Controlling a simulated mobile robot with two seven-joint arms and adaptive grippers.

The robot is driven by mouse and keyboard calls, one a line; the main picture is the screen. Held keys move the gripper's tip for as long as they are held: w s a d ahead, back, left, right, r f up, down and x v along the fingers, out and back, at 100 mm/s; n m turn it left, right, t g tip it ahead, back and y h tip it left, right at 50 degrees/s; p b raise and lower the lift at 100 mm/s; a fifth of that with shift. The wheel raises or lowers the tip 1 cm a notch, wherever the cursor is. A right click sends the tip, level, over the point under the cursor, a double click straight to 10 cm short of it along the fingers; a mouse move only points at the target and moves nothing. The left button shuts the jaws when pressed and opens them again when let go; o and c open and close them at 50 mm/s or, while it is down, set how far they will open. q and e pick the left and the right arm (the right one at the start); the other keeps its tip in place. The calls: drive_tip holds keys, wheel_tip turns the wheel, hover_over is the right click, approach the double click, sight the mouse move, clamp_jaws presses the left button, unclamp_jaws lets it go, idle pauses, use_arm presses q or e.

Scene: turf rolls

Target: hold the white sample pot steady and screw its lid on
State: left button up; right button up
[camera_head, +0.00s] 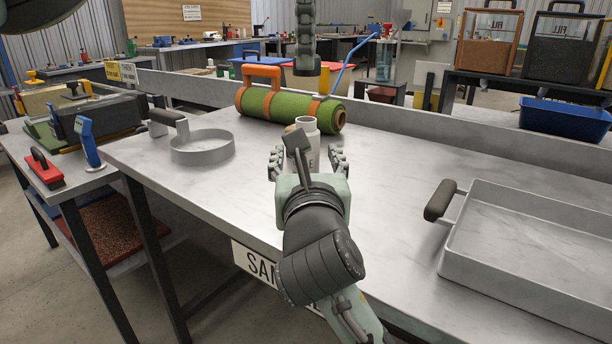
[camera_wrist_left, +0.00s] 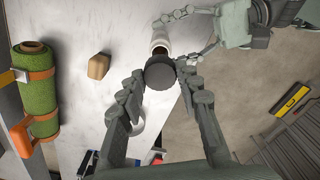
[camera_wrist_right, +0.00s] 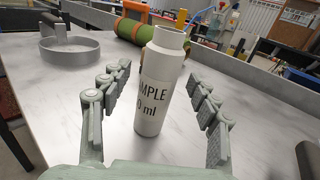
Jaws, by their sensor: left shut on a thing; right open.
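The white sample pot (camera_wrist_right: 160,85) stands upright on the metal bench with its mouth uncovered; its black lettering shows in the right wrist view. In the head view its upper part (camera_head: 308,127) shows above my right gripper (camera_head: 308,162). That gripper is open, with a finger on each side of the pot and gaps between. My left gripper (camera_head: 306,38) comes down from the top of the head view, shut on the dark round lid (camera_wrist_left: 160,73). In the head view the lid (camera_head: 307,66) hangs above the pot, apart from it. The pot (camera_wrist_left: 160,40) is partly hidden in the left wrist view.
A green turf roll (camera_head: 275,105) with orange straps lies behind the pot. A small tan block (camera_wrist_left: 98,66) is near it. A round grey pan (camera_head: 203,150) stands left, and a large grey tray (camera_head: 465,240) with a dark handle right. The bench between is clear.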

drive_tip(key=shift+w, duration=1.35)
clamp_jaws()
